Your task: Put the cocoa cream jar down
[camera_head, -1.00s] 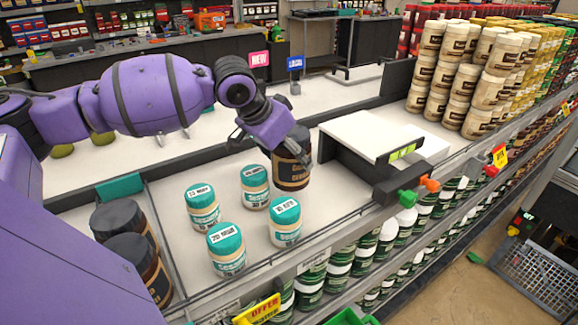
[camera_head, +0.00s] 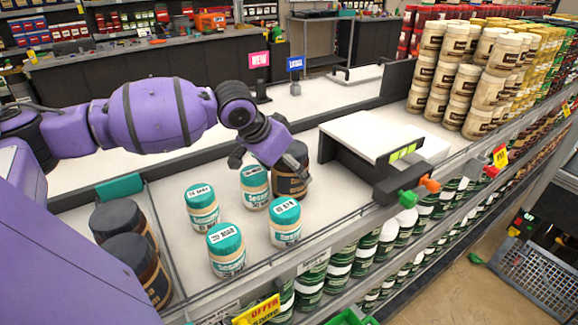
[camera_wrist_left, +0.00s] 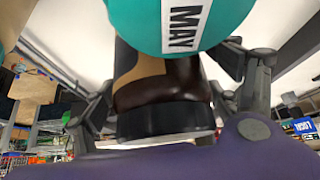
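The cocoa cream jar (camera_head: 289,182) is dark brown with a black lid and stands near upright, low over the white shelf top, behind the teal-lidded jars. I cannot tell whether its base touches the surface. My left gripper (camera_head: 272,170) has its fingers on both sides of the jar and appears shut on it. In the left wrist view the jar's black lid (camera_wrist_left: 165,122) lies between the two fingers, and a teal lid marked MAY (camera_wrist_left: 185,22) hides part of the jar. My right gripper is not in view.
Several teal-lidded sesame jars (camera_head: 227,250) stand just in front of the held jar. Dark-lidded jars (camera_head: 133,262) stand at the left behind a divider. A white-topped black stand (camera_head: 362,135) is close on the right. Some white shelf is free near the front rail.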

